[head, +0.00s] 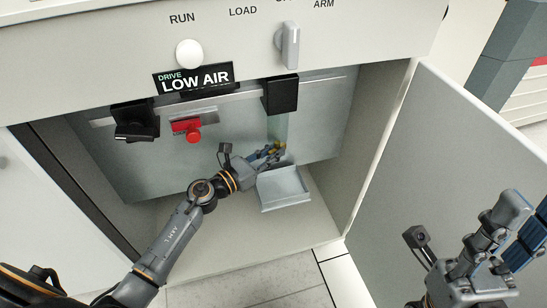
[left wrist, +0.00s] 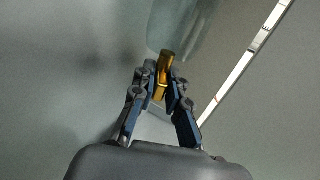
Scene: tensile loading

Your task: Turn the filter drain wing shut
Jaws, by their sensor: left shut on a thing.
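The filter drain wing is a small brass-yellow piece (left wrist: 165,62) under a clear filter bowl (left wrist: 185,25). In the left wrist view the wing sits between the two blue-padded fingers of my left gripper (left wrist: 160,88), which are shut on it. In the head view my left gripper (head: 270,154) is inside the open cabinet, at the lower end of the translucent bowl (head: 278,128). Its fingers largely hide the wing there. My right gripper (head: 526,212) is at the right edge, away from the filter, with its fingers apart and empty; it is partly cut off.
A grey tray (head: 284,200) lies just below the left gripper. A red knob (head: 193,136) and a black-handled part (head: 135,122) are on the left of the cabinet's back panel. The open door (head: 425,165) stands on the right. The "LOW AIR" sign (head: 194,79) is above.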

